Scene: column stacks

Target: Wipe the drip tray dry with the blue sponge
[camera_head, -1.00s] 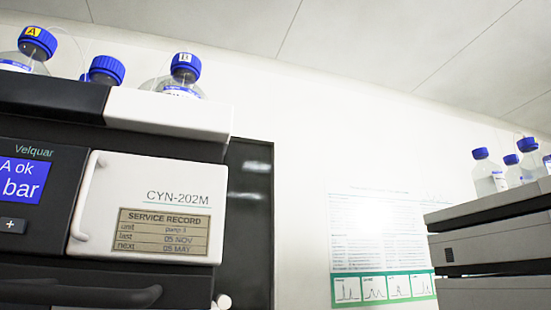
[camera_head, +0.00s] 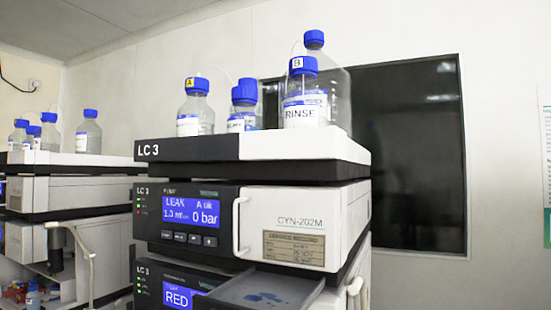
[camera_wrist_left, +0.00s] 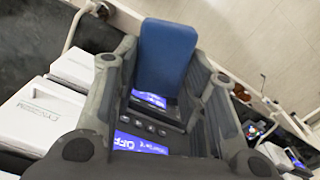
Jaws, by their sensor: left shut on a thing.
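The blue sponge (camera_wrist_left: 167,55) is in the left wrist view, upright between the fingers of my left gripper (camera_wrist_left: 162,80), which is shut on it. The drip tray (camera_head: 238,290) is a grey tray pulled out at the front of the LC 3 stack, low in the head view. Blue wet patches (camera_head: 262,297) lie on its floor. The bottom of the frame cuts off part of the tray. I cannot make out the tray in the left wrist view. Neither gripper shows in the head view, and my right gripper is in no view.
The LC 3 stack (camera_head: 255,228) carries several blue-capped bottles, including RINSE bottle B (camera_head: 301,108). Its pump door has a white handle (camera_head: 238,225). Another stack with bottles (camera_head: 75,185) stands at the left. A dark panel (camera_head: 415,150) is on the wall behind.

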